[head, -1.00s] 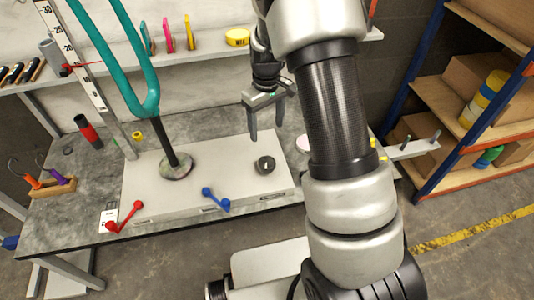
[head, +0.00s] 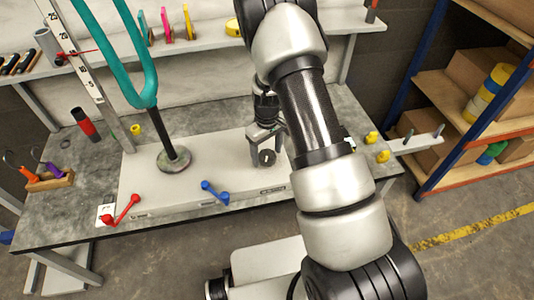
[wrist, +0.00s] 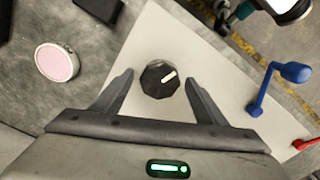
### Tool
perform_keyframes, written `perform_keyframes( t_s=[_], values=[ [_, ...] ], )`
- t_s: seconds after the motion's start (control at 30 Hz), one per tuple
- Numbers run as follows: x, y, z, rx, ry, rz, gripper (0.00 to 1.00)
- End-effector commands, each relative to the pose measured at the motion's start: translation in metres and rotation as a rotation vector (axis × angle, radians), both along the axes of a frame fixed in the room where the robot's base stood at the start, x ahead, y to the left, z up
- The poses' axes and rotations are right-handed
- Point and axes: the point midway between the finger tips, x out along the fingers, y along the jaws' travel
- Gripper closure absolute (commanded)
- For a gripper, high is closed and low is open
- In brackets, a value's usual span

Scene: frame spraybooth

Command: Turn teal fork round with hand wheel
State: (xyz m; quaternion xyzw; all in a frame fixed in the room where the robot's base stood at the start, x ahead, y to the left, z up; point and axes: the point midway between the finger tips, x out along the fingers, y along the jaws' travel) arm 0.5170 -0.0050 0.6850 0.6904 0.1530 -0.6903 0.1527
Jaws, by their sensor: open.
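The teal fork (head: 149,85) stands upright on a black post (head: 165,138) with a round speckled base on a pale flat box (head: 225,165). Its top is cut off by the head view's edge. A black round knob (head: 267,158) with a white pointer mark sits on the box to the right of the fork; it looks like the hand wheel. It also shows in the wrist view (wrist: 160,79). My gripper (head: 266,152) is open and low over the knob. In the wrist view its fingers stand on either side of the knob, with gaps on both sides.
A blue crank (head: 215,192) and a red crank (head: 121,211) sit along the box's front edge. A pink-topped disc (wrist: 57,62) lies on the grey bench. An upright scale (head: 85,75) stands behind the fork. A shelf rack (head: 480,120) stands at the right.

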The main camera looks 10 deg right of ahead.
Motion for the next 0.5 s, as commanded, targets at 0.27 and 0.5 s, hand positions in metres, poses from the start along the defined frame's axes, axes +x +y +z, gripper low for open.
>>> perform_keyframes(
  t_s=[0.27,0.5],
  values=[
    [0.0001,0.0,-0.0008,0.0,0.0,0.0,0.35],
    [0.0001,0.0,-0.0006,0.0,0.0,0.0,0.75]
  ],
)
